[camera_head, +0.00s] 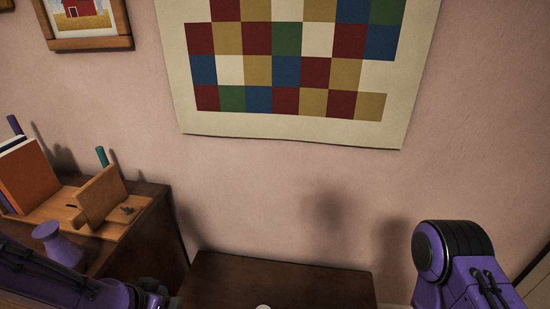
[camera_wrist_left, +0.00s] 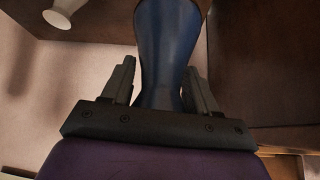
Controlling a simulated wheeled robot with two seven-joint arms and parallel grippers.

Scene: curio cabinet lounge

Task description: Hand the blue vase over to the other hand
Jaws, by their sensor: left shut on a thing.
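The blue vase (camera_wrist_left: 167,45) stands out between the two fingers of my left gripper (camera_wrist_left: 163,72) in the left wrist view. The gripper is shut on its narrower part, and the vase's far end runs out of the top of the picture. In the head view only part of my left arm and wrist shows at the bottom left; the blue vase is not visible there. My right arm shows at the bottom right of the head view, but its gripper is outside the picture.
A dark wooden table (camera_head: 285,281) is at the bottom centre; a white vessel (camera_wrist_left: 62,12) shows in the wrist view. At left, a dark cabinet (camera_head: 160,225) bears a wooden holder (camera_head: 60,208), an orange book (camera_head: 30,177) and a purple flared object (camera_head: 57,242). A checkered hanging (camera_head: 400,125) covers the wall.

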